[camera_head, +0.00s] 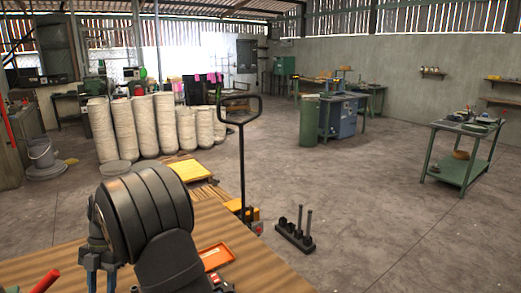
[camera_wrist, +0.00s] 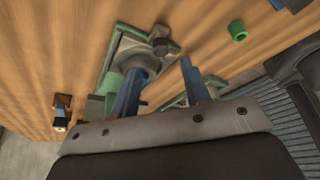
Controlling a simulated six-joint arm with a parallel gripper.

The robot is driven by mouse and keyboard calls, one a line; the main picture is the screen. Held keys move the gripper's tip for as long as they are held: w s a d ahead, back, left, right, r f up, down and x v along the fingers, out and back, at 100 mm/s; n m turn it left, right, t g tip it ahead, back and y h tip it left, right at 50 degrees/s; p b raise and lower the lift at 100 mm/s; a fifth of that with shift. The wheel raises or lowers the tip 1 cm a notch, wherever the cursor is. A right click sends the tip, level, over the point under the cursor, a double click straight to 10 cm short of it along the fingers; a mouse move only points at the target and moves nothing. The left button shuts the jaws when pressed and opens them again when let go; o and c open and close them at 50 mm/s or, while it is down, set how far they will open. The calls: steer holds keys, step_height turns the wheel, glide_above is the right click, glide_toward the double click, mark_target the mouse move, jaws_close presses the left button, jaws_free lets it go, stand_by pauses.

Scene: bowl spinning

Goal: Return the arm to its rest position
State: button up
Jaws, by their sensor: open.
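My gripper (camera_wrist: 164,70) shows two blue fingers standing apart in the wrist view, with nothing between them. The wooden table (camera_wrist: 40,40) lies beyond the fingertips. A grey metal fixture with green edges (camera_wrist: 128,50) is on the table close to the left finger; I cannot tell if they touch. In the head view, my gripper (camera_head: 101,280) points down at the lower left, under my dark rounded wrist, and its tips are cut off by the frame edge. The table (camera_head: 250,270) shows beneath.
An orange tray (camera_head: 216,256) lies right of my arm in the head view. A red handle (camera_head: 46,281) is at the lower left. A green ring (camera_wrist: 237,30) and a small dark object (camera_wrist: 62,112) are on the table. A pallet jack (camera_head: 242,150) stands beyond the table edge.

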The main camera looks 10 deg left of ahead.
steer(key=shift+x, duration=2.65)
steer(key=shift+r, duration=0.1)
steer(key=v, duration=1.7)
steer(key=shift+w, duration=0.15)
steer(key=shift+x, duration=8.75)
steer(key=shift+s+a+r, duration=0.15)
steer(key=shift+s+a, duration=0.2)
steer(key=shift+o, duration=0.5)
